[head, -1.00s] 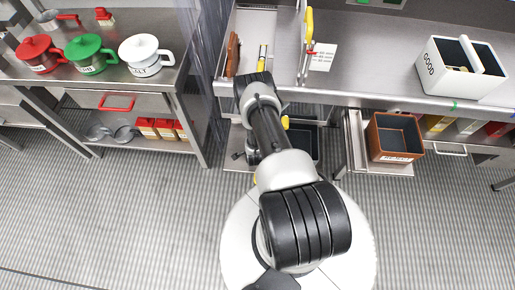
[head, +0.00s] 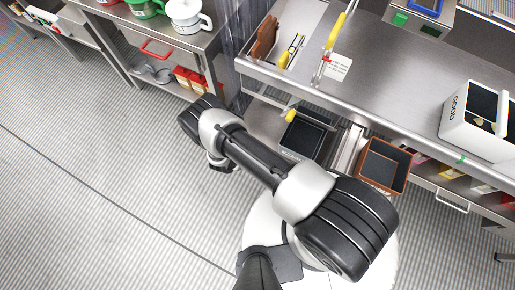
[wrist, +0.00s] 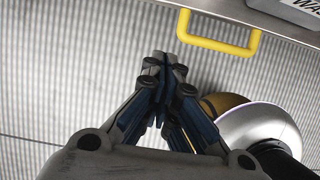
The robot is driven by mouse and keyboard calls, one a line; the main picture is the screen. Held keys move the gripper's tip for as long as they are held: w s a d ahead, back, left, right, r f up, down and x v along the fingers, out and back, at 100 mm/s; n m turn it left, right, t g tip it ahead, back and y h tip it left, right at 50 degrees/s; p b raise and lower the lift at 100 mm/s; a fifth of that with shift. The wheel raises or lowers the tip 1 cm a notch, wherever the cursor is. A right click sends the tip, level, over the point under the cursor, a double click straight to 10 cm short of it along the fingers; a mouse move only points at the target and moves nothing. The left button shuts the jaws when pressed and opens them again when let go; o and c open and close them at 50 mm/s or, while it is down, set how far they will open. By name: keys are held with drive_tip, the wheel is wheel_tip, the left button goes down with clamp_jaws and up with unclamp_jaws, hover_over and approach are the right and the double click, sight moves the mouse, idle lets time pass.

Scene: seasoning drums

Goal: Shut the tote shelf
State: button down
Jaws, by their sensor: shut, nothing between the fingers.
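A low metal pull-out shelf (head: 262,124) under the counter carries a dark tote (head: 305,138), partly behind my arm. In the wrist view a metal front edge (wrist: 130,3) with a yellow bar handle (wrist: 218,36) crosses the top. A light label with cut-off letters (wrist: 304,8) shows at the top right corner. My gripper (wrist: 165,66) has its fingers together and empty, below and left of the handle in the picture, apart from it. In the head view my arm hides most of my gripper and the shelf's front.
A brown tote (head: 368,176) stands on another pulled-out support right of the dark tote. The counter (head: 395,80) above holds a white two-part box (head: 456,123). A left bench (head: 118,24) holds lidded pots. The striped floor (head: 90,180) at left is clear.

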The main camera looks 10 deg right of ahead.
drive_tip(key=w+d+f+b, duration=0.4)
drive_tip(key=w+f+b, duration=0.2)
drive_tip(key=f, duration=0.3)
drive_tip(key=shift+w+f+b, duration=0.15)
drive_tip(key=shift+w+b, duration=0.1)
drive_tip(key=shift+b, duration=0.15)
drive_tip(key=shift+d, duration=0.1)
